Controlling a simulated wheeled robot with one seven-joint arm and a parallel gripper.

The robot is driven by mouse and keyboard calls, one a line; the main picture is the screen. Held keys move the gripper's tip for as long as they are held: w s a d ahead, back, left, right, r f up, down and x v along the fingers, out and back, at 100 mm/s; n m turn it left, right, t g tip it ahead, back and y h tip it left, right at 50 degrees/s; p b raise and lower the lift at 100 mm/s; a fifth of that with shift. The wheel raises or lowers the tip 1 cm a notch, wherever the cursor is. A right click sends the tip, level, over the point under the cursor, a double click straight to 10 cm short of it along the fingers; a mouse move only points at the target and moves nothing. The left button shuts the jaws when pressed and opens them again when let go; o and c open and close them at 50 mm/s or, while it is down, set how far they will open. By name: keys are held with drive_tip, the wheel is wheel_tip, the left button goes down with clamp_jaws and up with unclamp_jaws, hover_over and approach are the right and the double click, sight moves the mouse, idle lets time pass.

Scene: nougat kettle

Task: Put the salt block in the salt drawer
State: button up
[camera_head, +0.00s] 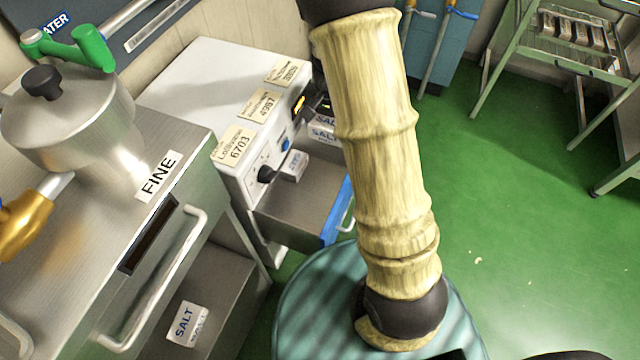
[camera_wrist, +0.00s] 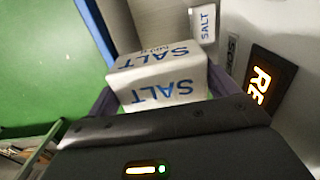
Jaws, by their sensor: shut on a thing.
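My gripper (camera_wrist: 160,95) is shut on a white salt block (camera_wrist: 165,92) with blue SALT lettering, one finger on each side. In the head view the held block (camera_head: 323,131) shows partly beside my arm, which hides much of the gripper. The block appears over an open grey drawer (camera_head: 310,195) with a blue front under the white machine. A smaller-looking SALT-marked white piece (camera_head: 293,166) is in or over that drawer; a similar piece (camera_wrist: 203,23) shows beyond the held block in the wrist view. I cannot tell the exact height of the held block.
The white machine (camera_head: 225,80) with numbered labels stands close beside the drawer. A lit orange display (camera_wrist: 262,82) is near the gripper. A steel unit marked FINE (camera_head: 158,176) has another SALT-marked piece (camera_head: 187,324) low down. A teal round top (camera_head: 300,310) is in front; green floor (camera_head: 520,200) is clear.

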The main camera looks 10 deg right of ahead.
drive_tip(key=b, duration=1)
hover_over(327, 184)
wheel_tip(327, 184, down, 20)
drive_tip(key=shift+f, duration=0.15)
drive_tip(key=shift+s, duration=0.1)
drive_tip(key=shift+f+b, duration=1.05)
drive_tip(key=shift+f, duration=1.05)
drive_tip(key=shift+f, duration=0.1)
drive_tip(key=o, duration=1.2)
wheel_tip(327, 184, up, 12)
drive_tip(key=p, duration=0.7)
